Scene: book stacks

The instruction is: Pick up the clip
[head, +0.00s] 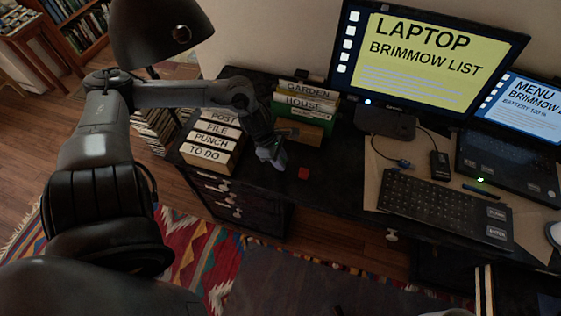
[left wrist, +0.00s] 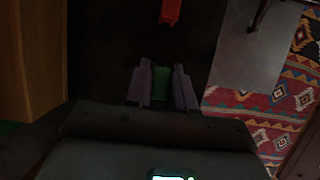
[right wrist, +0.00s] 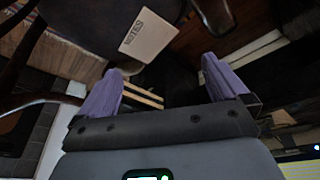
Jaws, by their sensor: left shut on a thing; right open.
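My left gripper (head: 272,160) is low over the dark desk top, between the file boxes and a small red object (head: 304,173). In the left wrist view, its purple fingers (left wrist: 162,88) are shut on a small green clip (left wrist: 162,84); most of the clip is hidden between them. The red object also shows in the left wrist view (left wrist: 171,11), apart from the fingers. My right gripper (right wrist: 160,85) is open and empty in the right wrist view.
White-labelled boxes (head: 212,140) stand left of the left gripper, with stacked books (head: 305,102) behind it. A keyboard (head: 440,207), a monitor (head: 425,55) and a laptop (head: 510,160) are to the right. A NOTES pad (right wrist: 146,35) lies beyond my right fingers.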

